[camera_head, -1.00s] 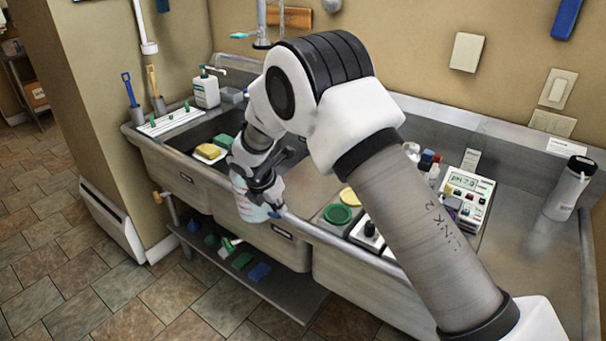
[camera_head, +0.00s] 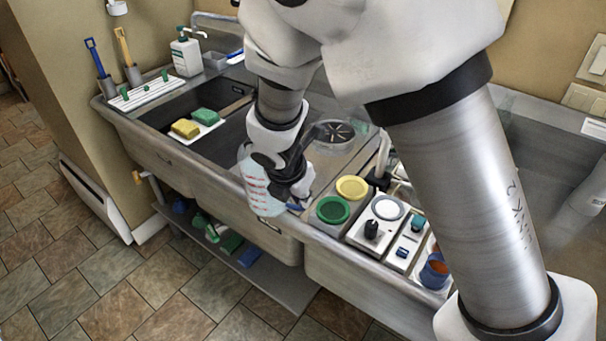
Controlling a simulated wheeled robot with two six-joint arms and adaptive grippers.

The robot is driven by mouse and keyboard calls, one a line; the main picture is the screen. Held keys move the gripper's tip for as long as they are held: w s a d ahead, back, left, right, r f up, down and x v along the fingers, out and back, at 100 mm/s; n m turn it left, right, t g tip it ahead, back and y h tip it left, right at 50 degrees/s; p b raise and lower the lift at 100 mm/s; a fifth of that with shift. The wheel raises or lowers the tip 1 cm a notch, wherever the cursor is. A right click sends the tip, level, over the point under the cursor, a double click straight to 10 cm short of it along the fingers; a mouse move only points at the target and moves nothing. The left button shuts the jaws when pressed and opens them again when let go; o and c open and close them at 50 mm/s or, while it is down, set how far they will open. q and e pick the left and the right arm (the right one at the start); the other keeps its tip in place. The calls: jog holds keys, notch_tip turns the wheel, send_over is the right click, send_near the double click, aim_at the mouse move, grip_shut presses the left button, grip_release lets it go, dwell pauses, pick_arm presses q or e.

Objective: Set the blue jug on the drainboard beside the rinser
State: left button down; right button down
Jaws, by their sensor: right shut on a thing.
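My right gripper (camera_head: 285,179) is shut on a pale, see-through jug (camera_head: 258,190) with red marks on its side and a small blue part near the fingers. This looks like the blue jug. It hangs at the front rim of the steel sink, partly hidden by the gripper; I cannot tell whether it touches the rim. A round, dark, star-shaped fitting (camera_head: 336,131), which may be the rinser, lies behind and right of the gripper, partly hidden by my arm. I cannot clearly make out the drainboard. My left gripper is not in view.
Yellow and green sponges (camera_head: 186,128) lie on a white tray in the left basin. A green ring (camera_head: 333,209), a yellow ring (camera_head: 352,188), a device with a black knob (camera_head: 371,229) and a blue cup (camera_head: 434,271) crowd the right front. A soap bottle (camera_head: 186,54) stands at the back left.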

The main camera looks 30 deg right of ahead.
jog(key=d, duration=0.1)
jog(key=w+d+b, duration=0.1)
jog(key=d, duration=0.1)
jog(key=w+d, duration=0.1)
jog(key=shift+d+f, duration=0.15)
jog(key=shift+f, duration=0.05)
jog(key=shift+w+d+f+p, duration=0.25)
jog(key=shift+w+d+f, duration=0.6)
jog(key=shift+w, duration=0.4)
jog(key=shift+w+d+f+p, duration=0.25)
jog(key=shift+w+d+f, duration=0.35)
jog(key=shift+w+d, duration=0.55)
jog(key=shift+w+d+f+p, duration=0.25)
jog(key=shift+w+d+f, duration=0.5)
jog(key=shift+w, duration=0.6)
